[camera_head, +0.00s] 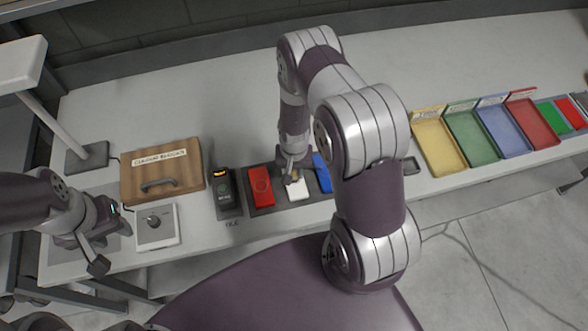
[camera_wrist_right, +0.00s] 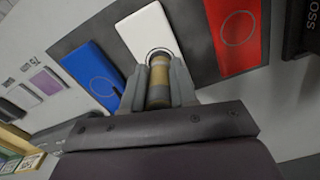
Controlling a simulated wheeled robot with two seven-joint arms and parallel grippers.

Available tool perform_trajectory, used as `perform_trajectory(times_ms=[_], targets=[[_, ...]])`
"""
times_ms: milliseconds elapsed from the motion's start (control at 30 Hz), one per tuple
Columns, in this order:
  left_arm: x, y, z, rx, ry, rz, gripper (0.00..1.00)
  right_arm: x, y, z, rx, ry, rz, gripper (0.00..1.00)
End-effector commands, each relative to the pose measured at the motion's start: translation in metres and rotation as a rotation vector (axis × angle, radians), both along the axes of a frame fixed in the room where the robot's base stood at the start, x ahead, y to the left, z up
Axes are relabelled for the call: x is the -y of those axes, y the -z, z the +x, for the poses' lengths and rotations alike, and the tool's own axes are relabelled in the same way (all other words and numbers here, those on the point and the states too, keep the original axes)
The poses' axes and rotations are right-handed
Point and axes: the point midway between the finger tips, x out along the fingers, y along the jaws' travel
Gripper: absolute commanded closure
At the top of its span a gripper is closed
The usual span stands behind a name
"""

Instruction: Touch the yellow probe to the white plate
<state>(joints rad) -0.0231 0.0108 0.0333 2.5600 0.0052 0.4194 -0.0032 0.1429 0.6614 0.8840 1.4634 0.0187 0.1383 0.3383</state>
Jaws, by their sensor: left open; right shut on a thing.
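The white plate (camera_head: 298,190) lies on the bench between a red plate (camera_head: 261,187) and a blue plate (camera_head: 322,172). My right gripper (camera_head: 292,178) is over the white plate's far part. In the right wrist view, this gripper (camera_wrist_right: 159,78) is shut on the yellow probe (camera_wrist_right: 159,90). The probe's dark end is at the circle on the white plate (camera_wrist_right: 142,28). I cannot tell whether the end touches the plate or is just above it. My left gripper (camera_head: 108,240) is open and empty near the bench's left front.
A black device (camera_head: 226,194) with a lit display stands left of the red plate. A wooden box (camera_head: 162,172) and a white knob unit (camera_head: 157,226) are near my left gripper. Coloured trays (camera_head: 438,147) stand on the right. The bench's back middle is clear.

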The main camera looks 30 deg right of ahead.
Motion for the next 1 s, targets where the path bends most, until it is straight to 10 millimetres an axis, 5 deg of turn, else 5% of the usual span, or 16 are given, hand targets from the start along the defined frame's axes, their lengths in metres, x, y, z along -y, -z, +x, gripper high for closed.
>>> perform_trajectory(times_ms=[633, 933, 1000], targets=[[0.0, -0.056, 0.0, 0.0, 0.0, 0.0, 0.57, 0.0, -0.069, -0.001, -0.001, 0.0, 0.0, 1.0], [0.0, -0.055, 0.0, 0.0, 0.0, 0.0, 0.57, 0.0, -0.069, 0.0, -0.001, -0.001, 0.0, 1.0], [0.0, -0.042, 0.0, 0.001, 0.0, 0.0, 0.57, -0.002, -0.061, 0.004, 0.001, -0.022, 0.0, 1.0]])
